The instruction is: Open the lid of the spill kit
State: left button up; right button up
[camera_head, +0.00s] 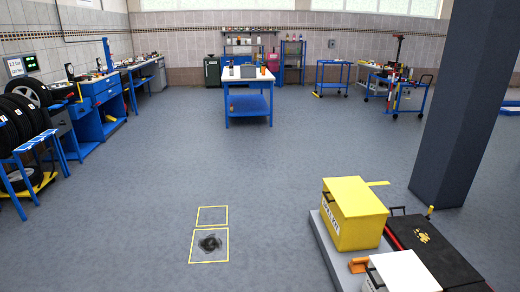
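The spill kit looks to be the yellow box (342,232) at the lower right, with dark lettering on its left side that is too small to read surely. Its yellow lid (356,196) lies flat on top and looks shut. The box stands on a low grey platform (328,250). Neither of my grippers shows in the head view.
A white-topped box (405,272) and an orange object (358,265) stand in front of the yellow box. A black, red-edged piece (435,250) lies to its right, near a dark pillar (465,100). Open floor (260,180) lies to the left.

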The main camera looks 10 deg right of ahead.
aim_at(354, 199)
jog(key=i+j+z, duration=0.1)
jog(key=i+z, duration=0.25)
jog(key=i+j+z, duration=0.2)
jog(key=i+z, duration=0.15)
jog(key=i+j+z, duration=0.4)
jog(key=i+j, duration=0.25)
jog(key=i, duration=0.15)
jog(key=i+j+u, duration=0.1)
jog(key=i+j, duration=0.15)
jog(key=i, duration=0.15)
jog(key=i+j, duration=0.2)
jog(key=i, duration=0.2)
jog(key=u, duration=0.05)
